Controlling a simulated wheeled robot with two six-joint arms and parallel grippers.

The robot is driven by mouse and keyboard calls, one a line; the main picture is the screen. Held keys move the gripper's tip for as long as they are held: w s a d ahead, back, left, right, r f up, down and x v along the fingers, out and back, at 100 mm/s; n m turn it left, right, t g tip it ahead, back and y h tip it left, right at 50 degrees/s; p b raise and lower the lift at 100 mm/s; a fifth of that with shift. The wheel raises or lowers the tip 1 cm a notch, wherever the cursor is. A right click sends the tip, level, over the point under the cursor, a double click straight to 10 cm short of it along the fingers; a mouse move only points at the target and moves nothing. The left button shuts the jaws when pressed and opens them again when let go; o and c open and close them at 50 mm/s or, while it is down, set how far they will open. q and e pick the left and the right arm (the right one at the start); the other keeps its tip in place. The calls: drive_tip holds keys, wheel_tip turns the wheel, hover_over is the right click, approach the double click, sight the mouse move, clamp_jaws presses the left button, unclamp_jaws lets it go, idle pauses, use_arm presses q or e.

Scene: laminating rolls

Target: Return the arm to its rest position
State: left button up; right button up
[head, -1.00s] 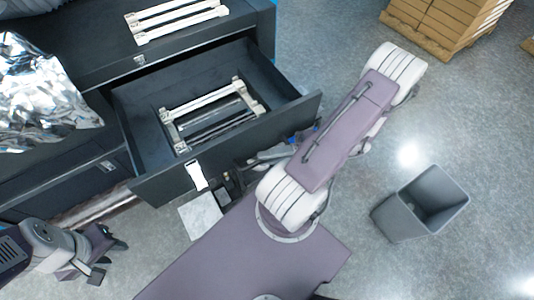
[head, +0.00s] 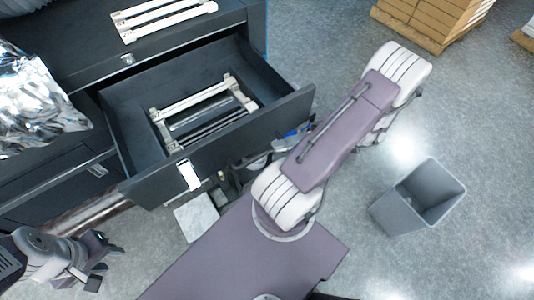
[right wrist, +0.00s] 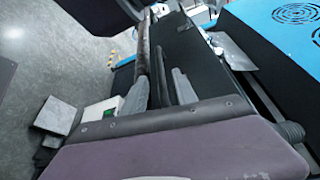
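My right arm (head: 345,130), mauve with white joints, is folded across the middle of the head view, beside the open drawer. Its gripper is mostly hidden under the arm there.
A dark cabinet has an open drawer (head: 128,98) holding white-ended frame pieces. More white bars (head: 165,18) and silver film (head: 35,100) lie on top. A pale block (head: 196,216) is below the drawer. A grey bin (head: 420,198) and stacked boxes (head: 440,18) stand right, with clear floor around.

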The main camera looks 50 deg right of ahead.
drive_tip(key=v, duration=0.3)
drive_tip(key=shift+s+d, duration=0.15)
drive_tip(key=shift+d, duration=0.15)
idle(0.3)
